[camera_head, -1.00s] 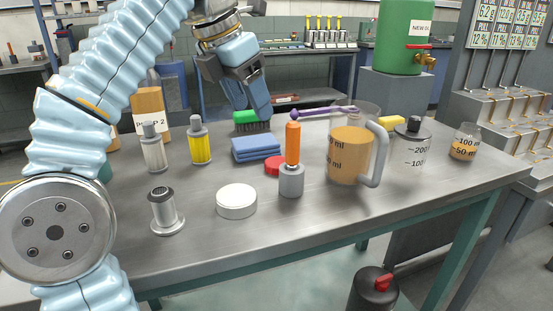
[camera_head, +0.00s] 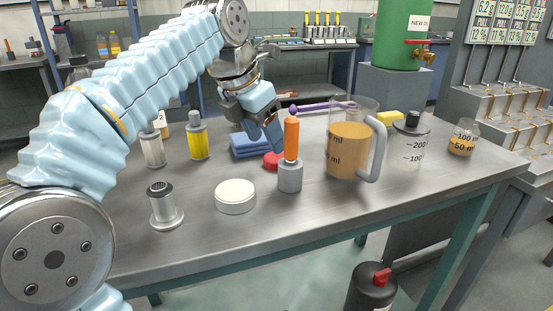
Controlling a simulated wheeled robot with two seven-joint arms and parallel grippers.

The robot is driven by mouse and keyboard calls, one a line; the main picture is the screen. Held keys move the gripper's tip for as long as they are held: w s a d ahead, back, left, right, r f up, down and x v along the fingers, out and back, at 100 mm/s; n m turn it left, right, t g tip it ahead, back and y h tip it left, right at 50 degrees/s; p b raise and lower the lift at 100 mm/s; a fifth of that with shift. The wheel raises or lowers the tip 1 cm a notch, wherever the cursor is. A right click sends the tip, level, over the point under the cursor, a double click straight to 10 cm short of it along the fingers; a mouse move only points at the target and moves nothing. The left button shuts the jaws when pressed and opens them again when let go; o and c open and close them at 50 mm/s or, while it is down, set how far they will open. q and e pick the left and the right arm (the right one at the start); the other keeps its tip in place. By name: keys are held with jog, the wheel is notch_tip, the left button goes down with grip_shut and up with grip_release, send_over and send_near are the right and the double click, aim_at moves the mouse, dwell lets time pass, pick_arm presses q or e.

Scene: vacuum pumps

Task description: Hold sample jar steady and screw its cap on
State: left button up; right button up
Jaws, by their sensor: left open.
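A small clear jar (camera_head: 462,141) with orange liquid and 50 and 100 ml marks stands upright at the right end of the steel table; I see no lid on it. A flat red disc (camera_head: 272,160), which looks like a screw cap, lies on the table behind the orange-handled tool, partly hidden. My left gripper (camera_head: 268,137) is open and empty, pointing down just above and behind the red disc, close to the orange handle. Whether its fingers touch anything I cannot tell. My right gripper is not in view.
Around the left gripper are an orange-handled tool (camera_head: 291,150), folded blue cloths (camera_head: 250,146) and a jug (camera_head: 349,150) of orange liquid. A stoppered clear vessel (camera_head: 411,145) stands beside the small jar. A white round lid (camera_head: 236,196) lies nearer. The front right of the table (camera_head: 400,205) is clear.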

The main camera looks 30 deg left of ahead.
aim_at(276, 157)
pick_arm(q)
jog(key=x, duration=0.5)
jog(key=shift+w, duration=0.3)
jog(key=c, duration=0.6)
